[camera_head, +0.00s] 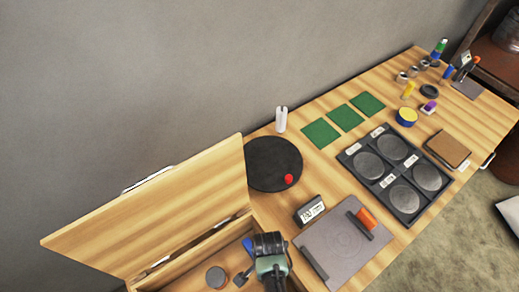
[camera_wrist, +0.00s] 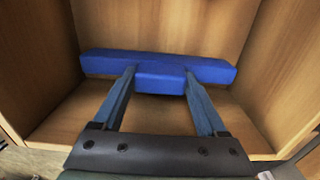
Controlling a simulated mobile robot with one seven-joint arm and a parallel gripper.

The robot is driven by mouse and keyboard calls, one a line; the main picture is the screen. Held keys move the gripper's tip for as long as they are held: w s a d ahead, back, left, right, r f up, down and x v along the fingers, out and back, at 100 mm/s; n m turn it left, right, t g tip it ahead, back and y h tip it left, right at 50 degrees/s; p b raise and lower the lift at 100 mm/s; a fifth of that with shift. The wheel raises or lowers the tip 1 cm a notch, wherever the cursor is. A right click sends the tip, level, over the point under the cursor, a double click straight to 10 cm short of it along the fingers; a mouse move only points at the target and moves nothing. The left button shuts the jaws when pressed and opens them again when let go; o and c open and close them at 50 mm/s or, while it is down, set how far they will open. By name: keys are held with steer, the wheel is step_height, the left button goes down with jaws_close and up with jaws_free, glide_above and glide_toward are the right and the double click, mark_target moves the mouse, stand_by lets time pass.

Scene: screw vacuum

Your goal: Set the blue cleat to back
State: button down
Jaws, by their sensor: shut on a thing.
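The blue cleat (camera_wrist: 100,62) is a long bar with a shorter block at its middle. My gripper (camera_wrist: 159,80) is shut on that middle block, one finger on each side. The cleat lies crosswise inside a wooden compartment, near its far wall; I cannot tell if it touches the wood. In the head view my gripper (camera_head: 270,255) is over the open wooden box at the lower middle and hides most of the cleat. A blue end of the cleat (camera_head: 247,243) shows at its left.
The box's raised lid (camera_head: 150,225) stands at left. A grey round piece (camera_head: 216,277) lies in the box. To the right are a grey board (camera_head: 342,245) with dark bars and an orange block (camera_head: 366,218), a small display (camera_head: 311,209), and a black disc (camera_head: 270,163).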

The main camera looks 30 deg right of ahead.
jaws_free()
step_height(320, 180, up, 13)
steer(key=shift+b, duration=0.45)
stand_by(0.3)
